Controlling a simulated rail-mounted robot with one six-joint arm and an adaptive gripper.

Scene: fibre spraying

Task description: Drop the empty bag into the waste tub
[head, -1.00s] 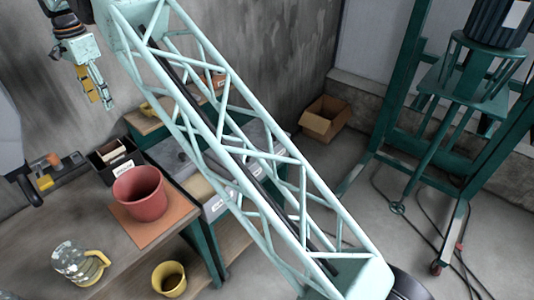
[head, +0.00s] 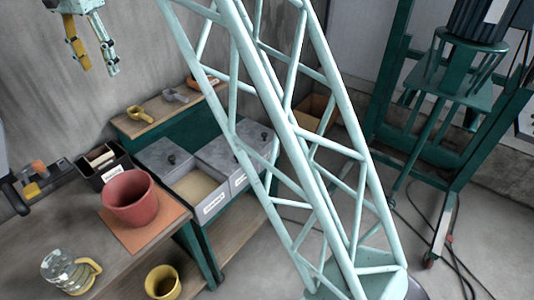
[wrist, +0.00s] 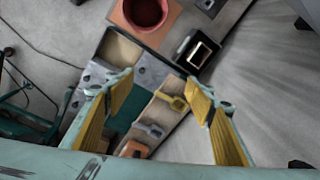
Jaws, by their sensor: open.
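My gripper (head: 97,66) hangs high at the upper left of the head view, in front of the grey wall. It is open, with nothing between its yellow-padded fingers, and it also shows in the wrist view (wrist: 160,84). I cannot make out an empty bag in either view. A yellow tub (head: 163,283) stands low beside the workbench in the head view; I cannot tell whether it is the waste tub. A red pot (head: 131,199) stands on an orange mat (head: 146,238) on the bench and also shows in the wrist view (wrist: 146,12).
Grey bins (head: 165,158) stand in a row; one is open and holds sandy material. A yellow scoop (head: 141,114) and a grey scoop (head: 175,96) lie on the shelf behind. A glass jug (head: 68,271) stands on the bench. A cardboard box (head: 315,112) and green stand (head: 462,150) are farther back.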

